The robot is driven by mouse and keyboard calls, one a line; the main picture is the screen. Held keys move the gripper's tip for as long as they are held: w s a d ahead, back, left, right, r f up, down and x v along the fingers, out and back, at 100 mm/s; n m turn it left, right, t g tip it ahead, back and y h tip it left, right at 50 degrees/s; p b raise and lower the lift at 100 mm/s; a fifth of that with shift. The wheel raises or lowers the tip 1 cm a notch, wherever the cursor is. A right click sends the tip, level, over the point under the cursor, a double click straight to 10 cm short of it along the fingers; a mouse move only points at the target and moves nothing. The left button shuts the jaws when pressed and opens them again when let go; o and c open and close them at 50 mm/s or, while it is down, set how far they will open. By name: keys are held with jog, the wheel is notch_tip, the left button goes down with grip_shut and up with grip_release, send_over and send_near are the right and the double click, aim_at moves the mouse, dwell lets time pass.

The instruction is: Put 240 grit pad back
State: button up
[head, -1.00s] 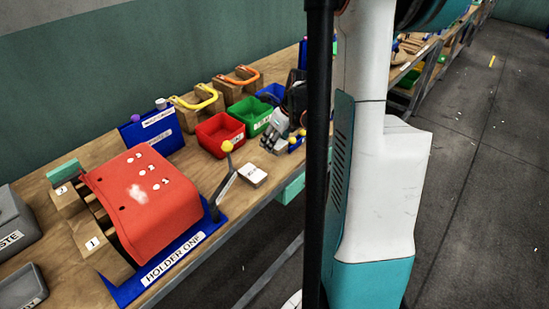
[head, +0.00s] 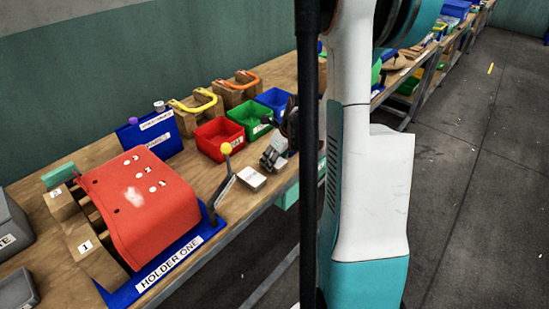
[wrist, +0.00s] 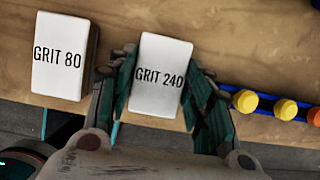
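The white pad marked GRIT 240 (wrist: 158,90) lies between the two fingers of my gripper (wrist: 163,68) in the wrist view. The fingers press close along its left and right sides, and the gripper looks shut on it. The pad is flat over the wooden bench near its front edge; I cannot tell whether it touches the wood. The white pad marked GRIT 80 (wrist: 61,58) lies just to its left, apart from it. In the head view my gripper (head: 270,160) is low over the bench, right of the GRIT 80 pad (head: 251,179); the held pad is hard to make out.
Red (head: 217,142) and green (head: 249,118) bins stand behind. A blue rack with yellow knobs (wrist: 268,104) is close to the right finger.

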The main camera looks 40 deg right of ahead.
jog(key=shift+o, duration=1.3)
jog(key=shift+r, duration=0.3)
jog(key=p+v, duration=0.4)
jog(key=v, duration=0.7)
jog(key=shift+s+r, duration=0.15)
jog(key=shift+r, duration=0.2)
